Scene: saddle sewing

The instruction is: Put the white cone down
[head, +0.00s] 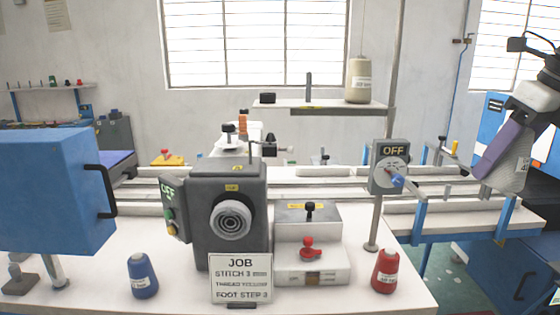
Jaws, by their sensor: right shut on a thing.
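My right gripper (500,150) comes in from the right edge, above the right end of the long table. It is shut on a pale, shaded, tapered piece with a small label, which I take to be the white cone (514,168). The cone is tilted and partly covered by the purple-grey finger. It appears clear of the table. My left gripper is out of view.
A cream cone (358,82) stands on the raised shelf (330,105). A blue cone (143,277) and a red cone (385,272) stand on the front table (190,295). A grey OFF switch box (390,167) stands on a post near the gripper.

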